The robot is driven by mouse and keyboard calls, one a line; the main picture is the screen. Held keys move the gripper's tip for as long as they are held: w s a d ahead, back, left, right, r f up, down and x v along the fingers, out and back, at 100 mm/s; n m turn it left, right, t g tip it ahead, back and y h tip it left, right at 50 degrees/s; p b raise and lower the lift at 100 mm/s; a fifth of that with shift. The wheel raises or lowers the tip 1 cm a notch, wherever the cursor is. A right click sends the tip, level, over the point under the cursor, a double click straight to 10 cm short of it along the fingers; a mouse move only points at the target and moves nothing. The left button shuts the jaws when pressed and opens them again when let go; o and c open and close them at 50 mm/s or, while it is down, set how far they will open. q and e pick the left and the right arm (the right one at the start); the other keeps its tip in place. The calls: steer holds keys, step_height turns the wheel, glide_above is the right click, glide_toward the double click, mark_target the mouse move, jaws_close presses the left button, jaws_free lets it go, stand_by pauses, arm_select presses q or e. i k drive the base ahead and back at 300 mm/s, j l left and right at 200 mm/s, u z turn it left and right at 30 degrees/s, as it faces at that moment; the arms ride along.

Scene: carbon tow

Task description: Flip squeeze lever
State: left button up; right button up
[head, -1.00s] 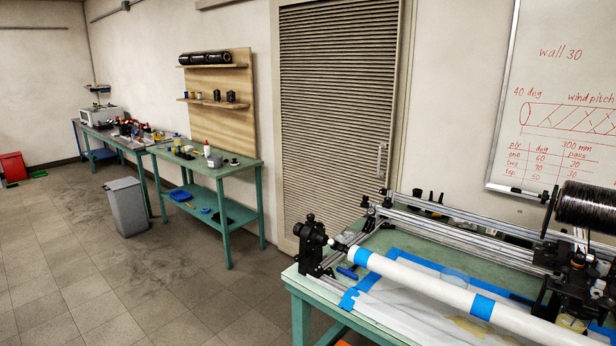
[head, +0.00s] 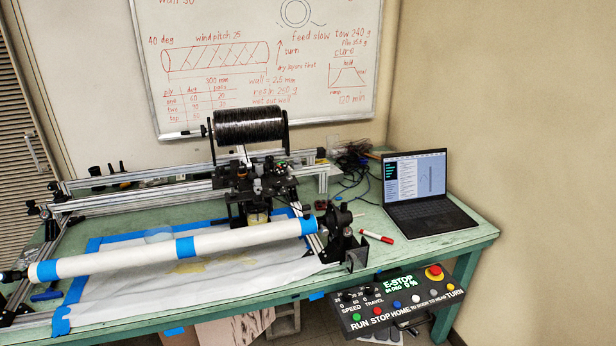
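The winding machine stands on a green table (head: 455,240) in the head view. Its carriage (head: 258,180) sits on the rails below a black tow spool (head: 249,127). A small cup (head: 257,216) hangs at the carriage's underside. A white mandrel (head: 130,255) with blue tape bands lies across the front of the machine. I cannot make out a squeeze lever for certain; parts on the carriage are too small to tell apart. Neither of my grippers shows.
A control box (head: 398,302) with an E-STOP display and coloured buttons hangs at the table's front edge. An open laptop (head: 425,190), a red marker (head: 376,234) and loose cables (head: 352,165) lie at the right. A whiteboard (head: 330,60) hangs behind.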

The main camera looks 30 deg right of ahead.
mark_target(232, 184)
steer(key=z, duration=0.4)
steer(key=i+z, duration=0.45)
steer(key=i, duration=0.25)
